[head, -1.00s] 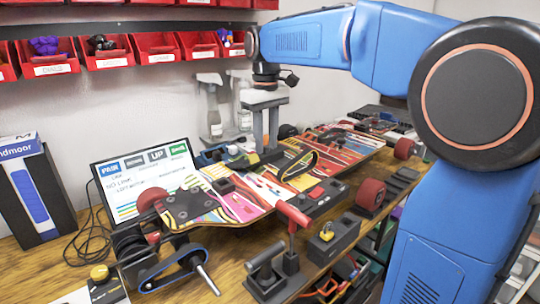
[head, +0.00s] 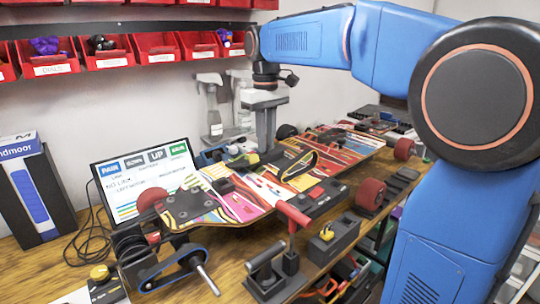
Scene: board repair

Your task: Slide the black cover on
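The long board (head: 345,150), with a multicoloured striped surface, lies across the bench. A dark, flat piece that looks like the black cover (head: 246,161) lies on the middle of the board, at my fingertips. My gripper (head: 266,151) points straight down over it, with its fingers together and no gap showing between them. The fingertips reach down to the dark piece. I cannot tell whether they pinch a thin part of it or only touch it. The opening under the cover is not visible from here.
A black strap loop (head: 299,165) stands on the board right of my gripper. A monitor (head: 147,180) stands behind the board's left end. A red-handled tool (head: 292,215) and a black block (head: 334,240) stand in front. Red bins (head: 108,55) hang on the wall.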

